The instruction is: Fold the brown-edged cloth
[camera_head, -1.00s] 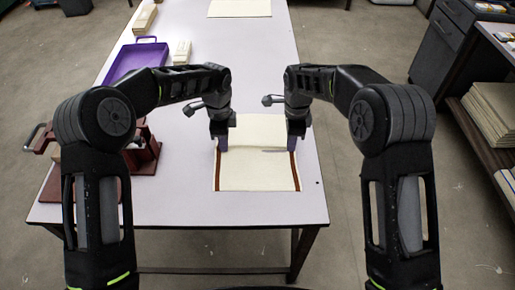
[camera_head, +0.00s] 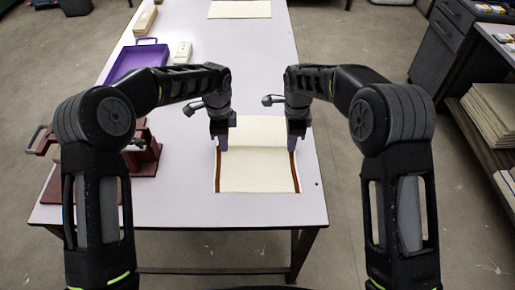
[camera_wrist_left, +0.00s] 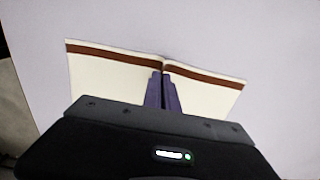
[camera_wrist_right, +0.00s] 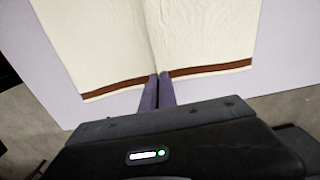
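The cream cloth with brown edges (camera_head: 257,175) lies on the table, its brown strips along its left and right sides. A straight crease runs across it between my grippers. My left gripper (camera_head: 223,145) is at the left brown edge and my right gripper (camera_head: 292,144) at the right one, both at the crease. In the left wrist view the fingers (camera_wrist_left: 162,75) are close together, pinching the brown edge where it peaks. In the right wrist view the fingers (camera_wrist_right: 158,78) likewise close on the brown edge, with the crease running away from them. The pinched cloth itself is mostly hidden.
A purple tray (camera_head: 112,75), a pale block (camera_head: 182,52) and a dark red object (camera_head: 146,165) stand on the left of the table (camera_head: 180,190). Another cream cloth (camera_head: 240,8) lies at the far end.

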